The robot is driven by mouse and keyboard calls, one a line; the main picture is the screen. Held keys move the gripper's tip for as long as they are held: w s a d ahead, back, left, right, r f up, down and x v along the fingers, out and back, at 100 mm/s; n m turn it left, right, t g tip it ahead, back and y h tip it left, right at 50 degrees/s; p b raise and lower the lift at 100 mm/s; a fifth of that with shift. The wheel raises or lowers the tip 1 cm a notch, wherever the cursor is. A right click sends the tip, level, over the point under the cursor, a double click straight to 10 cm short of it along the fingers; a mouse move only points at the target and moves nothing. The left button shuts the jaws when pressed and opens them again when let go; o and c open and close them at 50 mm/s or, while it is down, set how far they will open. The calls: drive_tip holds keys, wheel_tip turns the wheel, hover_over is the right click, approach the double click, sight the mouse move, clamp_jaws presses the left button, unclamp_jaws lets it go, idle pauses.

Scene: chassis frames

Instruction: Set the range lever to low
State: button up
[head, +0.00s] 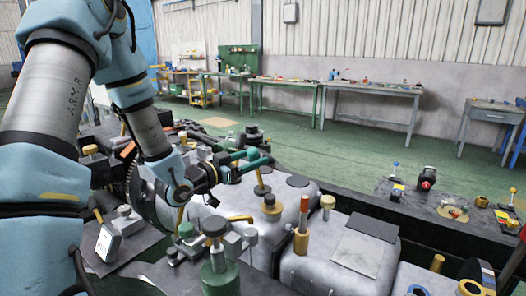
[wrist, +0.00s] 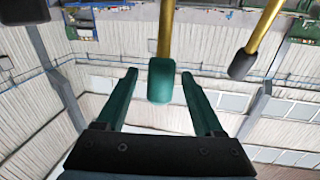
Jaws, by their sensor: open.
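My gripper (head: 264,157) has green fingers and reaches out over the grey housing in the head view. In the wrist view my gripper (wrist: 166,75) is open, one finger on each side of a yellow lever with a teal knob (wrist: 161,82). The knob lies between the fingers with a gap on both sides. A second yellow lever with a black knob (wrist: 243,65) stands to the right, outside the fingers. In the head view a yellow lever shaft (head: 259,180) rises just below the fingers; its top is hidden. No label shows which one is the range lever.
A dark bench top (head: 425,205) with small parts lies to the right. Workbenches (head: 340,85) stand far back across open green floor.

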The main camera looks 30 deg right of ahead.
drive_tip(key=shift+p+x, duration=0.5)
drive_tip(key=shift+x, duration=1.7)
clamp_jaws()
